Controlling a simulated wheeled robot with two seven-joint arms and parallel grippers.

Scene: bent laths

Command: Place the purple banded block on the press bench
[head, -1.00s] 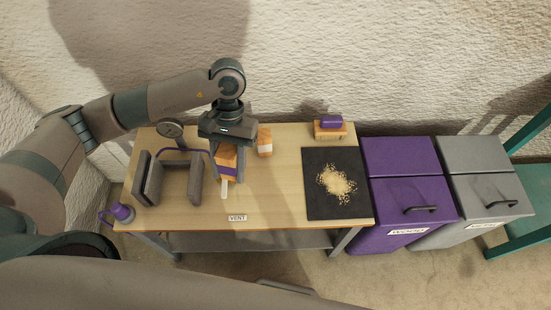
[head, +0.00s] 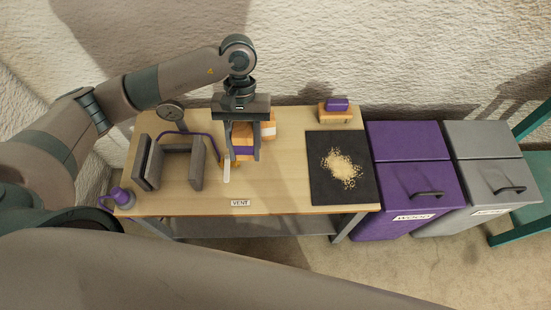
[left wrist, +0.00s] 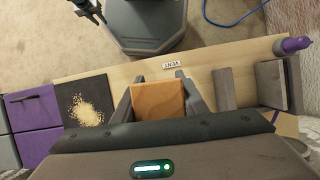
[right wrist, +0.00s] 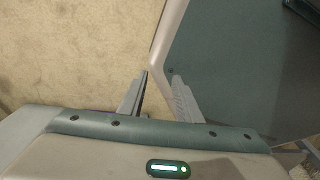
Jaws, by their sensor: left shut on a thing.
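The purple banded block (head: 243,153), wooden with a purple band, is between the fingers of my left gripper (head: 243,156) over the middle of the press bench (head: 285,185). The left wrist view shows its plain wooden top (left wrist: 158,101) between both fingers (left wrist: 156,88). I cannot tell whether its underside touches the bench. A second wooden block with a white band (head: 268,130) stands just behind it, partly hidden. The grey press (head: 195,165) with a round gauge is on the bench's left. My right gripper (right wrist: 160,78) is open and empty in the right wrist view.
A black mat (head: 322,185) with sawdust (head: 342,168) and a purple-topped wooden piece (head: 336,112) are at right. Purple (head: 415,175) and grey bins (head: 485,165) stand beside the bench.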

